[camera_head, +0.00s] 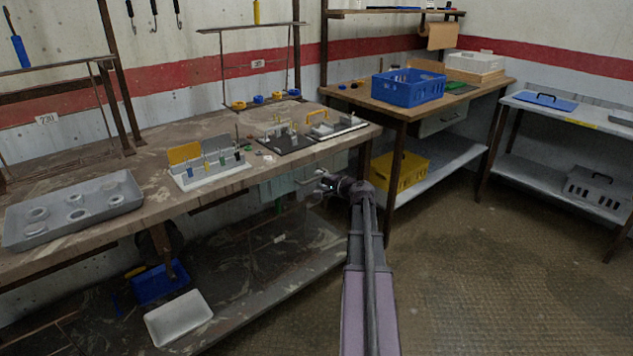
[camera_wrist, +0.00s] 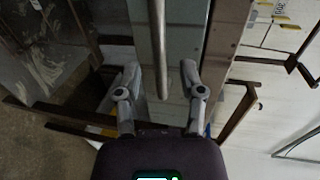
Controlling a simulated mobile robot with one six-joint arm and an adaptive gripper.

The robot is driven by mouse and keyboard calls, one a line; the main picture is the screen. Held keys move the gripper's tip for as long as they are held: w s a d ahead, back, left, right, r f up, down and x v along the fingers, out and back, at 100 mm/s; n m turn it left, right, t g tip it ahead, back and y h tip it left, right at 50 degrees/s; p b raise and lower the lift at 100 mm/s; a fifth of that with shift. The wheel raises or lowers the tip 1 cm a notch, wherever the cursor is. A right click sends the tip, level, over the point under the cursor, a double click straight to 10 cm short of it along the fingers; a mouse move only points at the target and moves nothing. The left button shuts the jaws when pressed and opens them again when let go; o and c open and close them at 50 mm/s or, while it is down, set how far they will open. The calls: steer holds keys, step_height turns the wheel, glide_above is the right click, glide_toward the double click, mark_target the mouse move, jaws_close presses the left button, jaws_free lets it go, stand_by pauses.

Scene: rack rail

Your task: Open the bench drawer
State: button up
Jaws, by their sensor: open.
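The bench drawer (camera_head: 277,188) is a pale grey-green box front under the worktop of the left bench. Its front also shows in the wrist view (camera_wrist: 184,38) as a pale green panel. A silver bar handle (camera_wrist: 159,40) stands along that panel and ends between my fingers. My gripper (camera_head: 322,184) is beside the drawer front in the head view. In the wrist view my gripper (camera_wrist: 161,72) is open, one finger on each side of the handle, with visible gaps. The handle is too small to make out clearly in the head view. I see no clear opening at the drawer.
The left bench (camera_head: 150,205) carries a grey tray (camera_head: 110,215) and fixtures. Its lower shelf holds a white tray (camera_head: 178,318) and a blue bin (camera_head: 158,285). A wooden bench (camera_head: 480,84) with another grey drawer (camera_head: 441,120) stands behind. Floor at the right is clear.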

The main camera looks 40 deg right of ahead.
steer(key=shift+x, duration=1.25)
jaws_close()
